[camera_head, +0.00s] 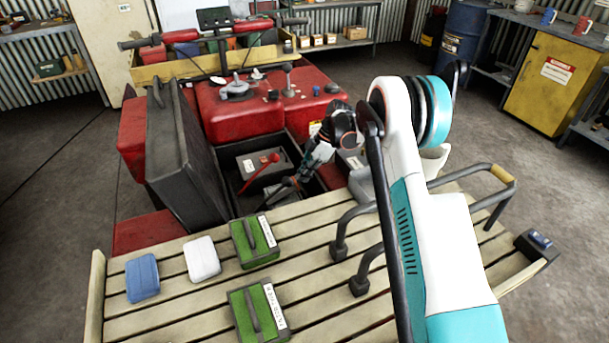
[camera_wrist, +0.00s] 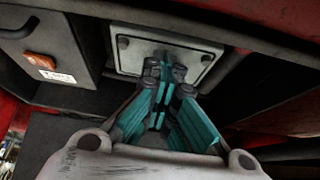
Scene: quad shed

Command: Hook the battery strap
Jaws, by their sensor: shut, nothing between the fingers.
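My gripper (camera_head: 303,176) reaches down into the open dark compartment under the raised seat. Its fingers are shut and empty; they also show in the wrist view (camera_wrist: 160,72), close in front of a light grey plate (camera_wrist: 196,58) with dark corner fasteners. A black piece near the fingertips is partly hidden. I cannot tell whether the fingers touch anything.
The black seat (camera_head: 172,150) stands raised left of the compartment. The slatted rack (camera_head: 190,305) in front bears two green boxes (camera_head: 254,240), a blue pad (camera_head: 142,278) and a white pad (camera_head: 202,259). Black rails (camera_head: 350,222) stand right. An orange, white-labelled part (camera_wrist: 42,62) is left in the wrist view.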

